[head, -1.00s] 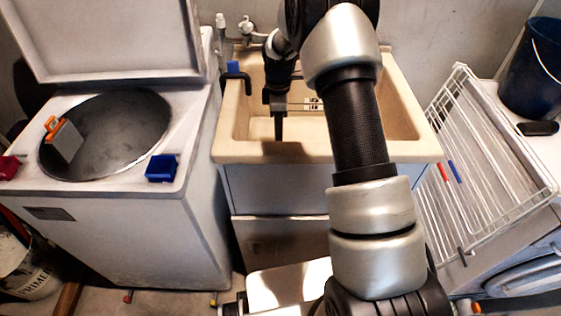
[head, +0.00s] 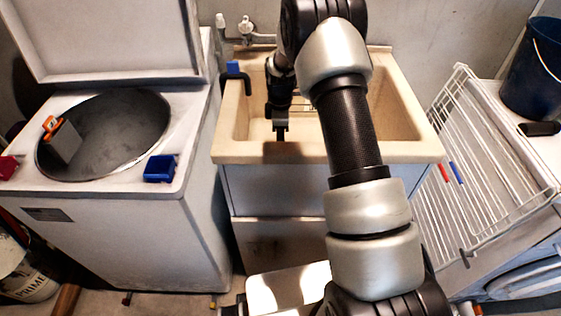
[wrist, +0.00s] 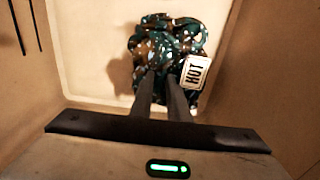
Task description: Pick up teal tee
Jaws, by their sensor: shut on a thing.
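The teal tee (wrist: 165,42) is a crumpled dark teal cloth with light and brown spots, lying in the sink basin in the wrist view. My gripper (wrist: 160,78) has its two fingers close together, shut on the near part of the cloth. In the head view my gripper (head: 280,133) points down inside the beige sink (head: 405,148). The tee cannot be made out in the head view. A white label reading HOT (wrist: 195,73) shows at the right side of the cloth; I cannot tell what it is fixed to.
The sink walls stand close around my gripper. An open top-loading washer (head: 120,200) is at the left, with a blue box (head: 160,168) on its rim. A white wire drying rack (head: 490,170) is at the right. A dark blue bucket (head: 532,75) stands at the back right.

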